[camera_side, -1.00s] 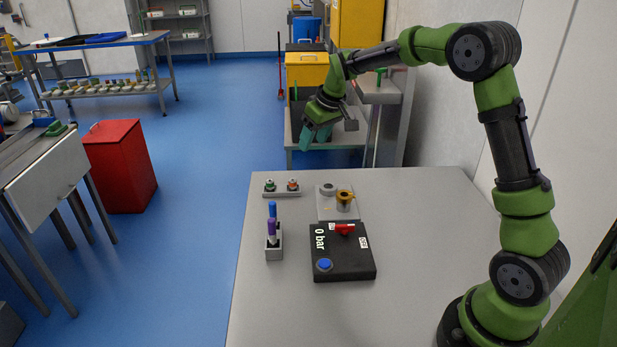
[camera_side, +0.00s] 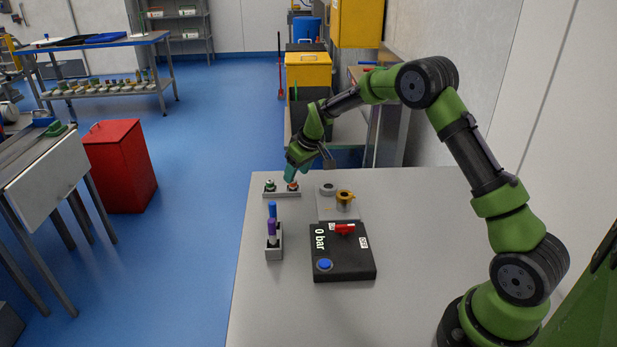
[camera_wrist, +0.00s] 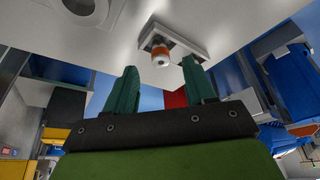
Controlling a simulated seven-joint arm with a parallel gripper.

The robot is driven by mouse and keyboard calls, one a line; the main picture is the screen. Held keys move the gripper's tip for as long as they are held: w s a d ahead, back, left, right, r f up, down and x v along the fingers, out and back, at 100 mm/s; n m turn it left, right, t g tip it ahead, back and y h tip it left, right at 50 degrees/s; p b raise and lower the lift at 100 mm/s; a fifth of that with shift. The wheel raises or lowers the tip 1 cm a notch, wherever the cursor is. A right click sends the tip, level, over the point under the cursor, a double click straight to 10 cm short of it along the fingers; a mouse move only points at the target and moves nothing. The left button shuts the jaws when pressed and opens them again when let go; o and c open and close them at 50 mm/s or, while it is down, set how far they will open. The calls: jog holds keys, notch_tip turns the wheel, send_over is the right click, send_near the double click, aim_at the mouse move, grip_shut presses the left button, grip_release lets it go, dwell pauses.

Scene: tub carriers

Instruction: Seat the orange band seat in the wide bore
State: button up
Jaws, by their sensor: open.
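The orange band seat (camera_side: 292,186) stands in a small grey rack (camera_side: 283,194) at the far left of the table. In the wrist view the orange band seat (camera_wrist: 160,55) shows ahead of the fingertips, roughly between them. My gripper (camera_side: 291,178) is open, just above the orange seat; its green fingers (camera_wrist: 157,72) are apart with nothing held. A green-banded seat (camera_side: 269,186) stands beside it in the same rack. A grey block (camera_side: 338,213) holds a grey ring-shaped bore (camera_side: 328,188) and a brass-coloured bore piece (camera_side: 345,197). I cannot tell which bore is the wide one.
A black box (camera_side: 342,264) with a red handle (camera_side: 343,229), a blue button and a "0 bar" label sits in front of the block. A grey holder (camera_side: 274,250) with blue and purple pens stands to its left. The table's right side is clear.

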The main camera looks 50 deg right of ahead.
aim_at(294, 181)
jog(key=x, duration=0.3)
jog(key=shift+w, duration=0.1)
jog(key=shift+c, duration=0.3)
grip_shut()
